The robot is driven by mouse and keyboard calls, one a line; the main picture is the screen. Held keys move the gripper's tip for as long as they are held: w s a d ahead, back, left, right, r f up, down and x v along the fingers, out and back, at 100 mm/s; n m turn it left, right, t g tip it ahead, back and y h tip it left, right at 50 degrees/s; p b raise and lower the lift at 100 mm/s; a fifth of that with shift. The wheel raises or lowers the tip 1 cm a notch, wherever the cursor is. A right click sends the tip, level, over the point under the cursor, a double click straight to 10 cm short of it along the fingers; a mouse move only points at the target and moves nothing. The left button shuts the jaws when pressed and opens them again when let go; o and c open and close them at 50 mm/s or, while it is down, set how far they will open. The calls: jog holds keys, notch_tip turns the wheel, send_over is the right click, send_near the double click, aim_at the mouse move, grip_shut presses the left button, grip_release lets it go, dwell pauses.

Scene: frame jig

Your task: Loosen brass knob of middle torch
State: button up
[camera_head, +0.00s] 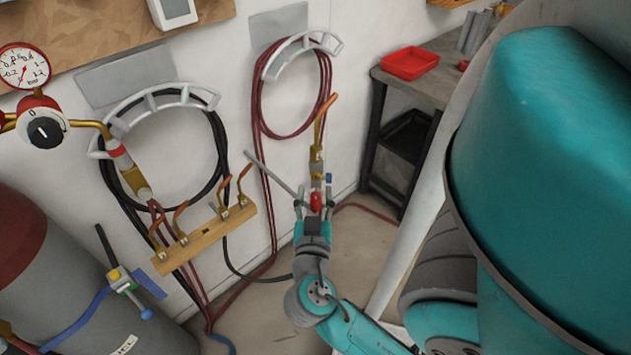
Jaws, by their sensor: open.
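A torch with a curved copper tip (325,115) and a brass section (316,155) stands roughly upright at my gripper (314,196), right of the middle of the head view. A red knob (316,202) and a small blue knob (328,179) are low on it. My gripper is open at the torch's lower part. Whether the jaws touch it cannot be told. A wooden rack (207,238) at the left carries several more copper-tipped pieces (222,190). No separate brass knob can be made out, and I cannot tell which torch is the middle one.
A thin grey rod (270,175) slants just left of my gripper. Coiled red hose (260,100) and black hose (222,150) hang on wall hooks. A gas cylinder (90,290) with a gauge (23,67) above stands left. A dark workbench (430,85) bears a red tray (409,63).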

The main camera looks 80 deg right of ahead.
aim_at(316, 178)
jog(key=shift+x, duration=2.15)
jog(key=shift+c, duration=0.2)
grip_shut()
